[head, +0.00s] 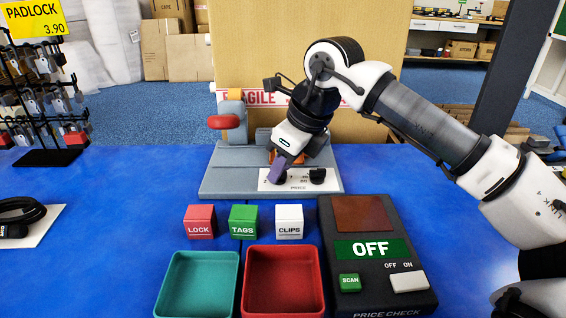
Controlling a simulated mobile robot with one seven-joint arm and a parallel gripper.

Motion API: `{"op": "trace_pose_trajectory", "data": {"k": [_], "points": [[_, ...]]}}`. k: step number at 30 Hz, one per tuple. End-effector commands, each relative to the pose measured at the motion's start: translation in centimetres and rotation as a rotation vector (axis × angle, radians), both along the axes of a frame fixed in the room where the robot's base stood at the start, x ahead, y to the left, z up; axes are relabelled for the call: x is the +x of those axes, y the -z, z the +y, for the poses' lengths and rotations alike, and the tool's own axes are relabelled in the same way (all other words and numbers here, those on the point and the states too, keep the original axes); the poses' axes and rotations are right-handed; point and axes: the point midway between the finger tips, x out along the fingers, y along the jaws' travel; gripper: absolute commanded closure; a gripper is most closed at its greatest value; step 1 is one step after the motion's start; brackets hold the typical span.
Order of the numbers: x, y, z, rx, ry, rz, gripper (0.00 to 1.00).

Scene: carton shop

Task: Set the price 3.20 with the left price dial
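A grey machine (219,186) stands at the back of the blue table, with a white panel (300,188) marked PRICE on its front. A black right dial (317,176) shows on the panel. My gripper (278,172) comes down from the upper right, its purple fingers over the panel's left part. The left price dial is mostly hidden behind the fingers; only a dark bit shows beside them. Whether the fingers grip it or only stand at it, I cannot tell. The numbers on the panel are too small to read.
A red LOCK block (199,222), green TAGS block (243,222) and white CLIPS block (289,222) stand in front. A padlock rack (45,157) stands left.

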Motion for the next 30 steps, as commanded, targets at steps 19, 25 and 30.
{"op": "trace_pose_trajectory", "data": {"k": [19, 25, 30], "points": [[-1.1, -6.2, -2.1, 0.001, 0.003, -0.003, 0.69], [-2.0, -10.1, -3.5, 0.001, 0.003, -0.002, 0.69], [-2.4, -12.1, -4.3, 0.000, 0.000, -0.001, 0.69]]}}
